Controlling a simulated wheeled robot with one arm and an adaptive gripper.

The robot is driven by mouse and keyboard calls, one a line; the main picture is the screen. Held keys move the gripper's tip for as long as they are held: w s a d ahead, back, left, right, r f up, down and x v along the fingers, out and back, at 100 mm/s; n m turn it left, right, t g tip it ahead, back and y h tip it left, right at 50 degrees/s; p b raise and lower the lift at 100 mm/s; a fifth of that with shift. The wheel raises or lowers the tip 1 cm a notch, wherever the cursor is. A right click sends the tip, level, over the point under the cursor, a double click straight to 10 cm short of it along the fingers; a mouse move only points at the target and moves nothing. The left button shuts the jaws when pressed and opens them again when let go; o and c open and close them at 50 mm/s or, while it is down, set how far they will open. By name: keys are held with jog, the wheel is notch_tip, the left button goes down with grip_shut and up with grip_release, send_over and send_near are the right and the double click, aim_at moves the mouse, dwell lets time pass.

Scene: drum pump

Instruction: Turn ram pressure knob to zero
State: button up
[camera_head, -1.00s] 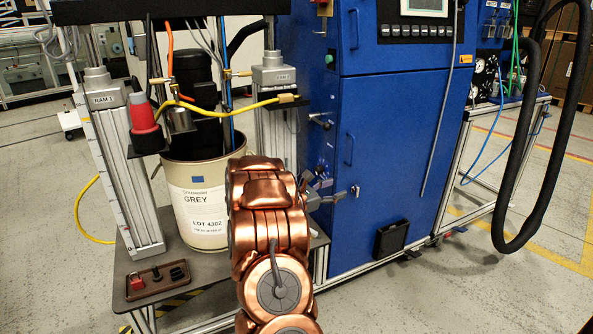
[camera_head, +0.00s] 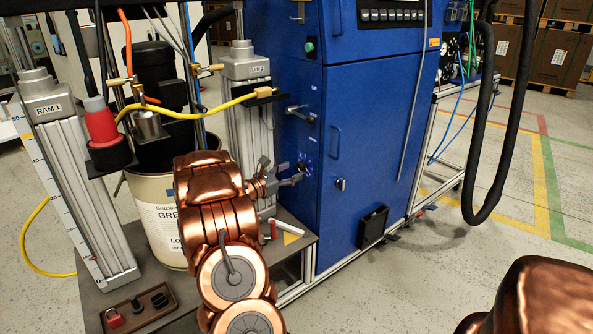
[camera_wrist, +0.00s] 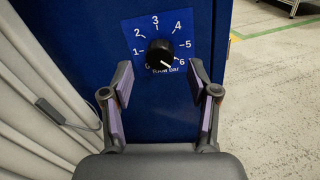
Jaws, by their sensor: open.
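The ram pressure knob (camera_wrist: 160,53) is a round black knob on a blue dial plate (camera_wrist: 138,24) marked 0 to 6, with "bar" lettering below. Its white pointer mark faces the lower right, near the 6. My gripper (camera_wrist: 162,88) is open, with its two fingers below and to either side of the knob in the wrist view. Nothing is between the fingers, and they look apart from the knob. In the head view my gripper (camera_head: 292,174) is close to the side of the blue cabinet (camera_head: 362,120), and the knob is too small there to read.
A lever handle (camera_head: 300,113) projects from the cabinet above my gripper. A black hose (camera_head: 482,110) hangs at the right. The floor (camera_head: 430,275) in front of the cabinet is clear.

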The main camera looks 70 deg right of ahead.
aim_at(298, 169)
jog(key=shift+x, duration=1.65)
jog(key=shift+c, duration=0.4)
grip_shut()
jog(key=shift+a+f+b, duration=0.1)
jog(key=shift+f+b, duration=0.1)
jog(key=shift+b, duration=0.9)
